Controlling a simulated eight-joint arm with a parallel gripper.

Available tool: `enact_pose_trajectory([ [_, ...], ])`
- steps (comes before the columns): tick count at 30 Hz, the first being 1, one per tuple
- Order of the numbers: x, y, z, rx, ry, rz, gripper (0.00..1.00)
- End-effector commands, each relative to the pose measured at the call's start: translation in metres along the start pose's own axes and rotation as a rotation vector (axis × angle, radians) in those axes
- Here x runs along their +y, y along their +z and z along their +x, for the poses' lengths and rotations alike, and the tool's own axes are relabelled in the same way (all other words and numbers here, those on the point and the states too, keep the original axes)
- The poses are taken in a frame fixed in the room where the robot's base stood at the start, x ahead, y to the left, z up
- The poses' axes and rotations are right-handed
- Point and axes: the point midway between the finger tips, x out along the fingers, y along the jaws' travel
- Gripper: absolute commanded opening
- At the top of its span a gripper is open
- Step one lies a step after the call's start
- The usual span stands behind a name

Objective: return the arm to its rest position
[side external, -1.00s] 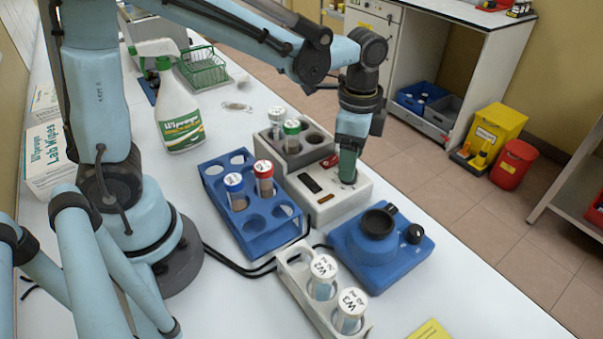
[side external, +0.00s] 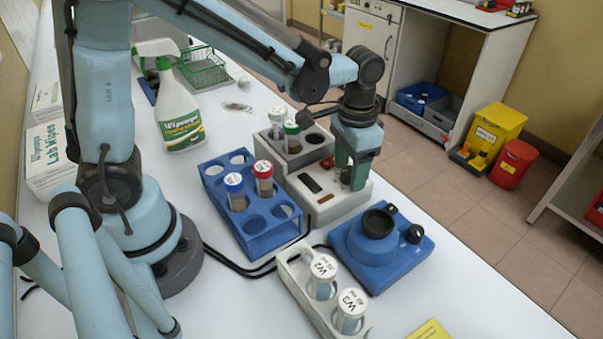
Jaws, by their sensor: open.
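My gripper (side external: 355,178) is at the end of my arm, pointing down over the right end of the white instrument (side external: 325,212). Its green fingers are apart and come close to the instrument's top. My arm reaches across the top of the picture, well out over the bench.
A blue rack (side external: 248,228) holds a blue-capped and a red-capped vial. A blue mixer (side external: 380,255) and a white rack (side external: 291,269) with W2 and W3 vials are in front. A spray bottle (side external: 180,112) stands at the back.

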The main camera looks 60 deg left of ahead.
Motion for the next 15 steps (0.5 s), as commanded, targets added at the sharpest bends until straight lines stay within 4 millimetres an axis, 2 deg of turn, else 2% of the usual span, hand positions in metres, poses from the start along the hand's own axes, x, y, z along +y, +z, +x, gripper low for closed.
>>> enact_pose_trajectory([
  [15, 0.0000, 0.0000, 0.0000, 0.000, 0.000, -0.462, 0.61],
])
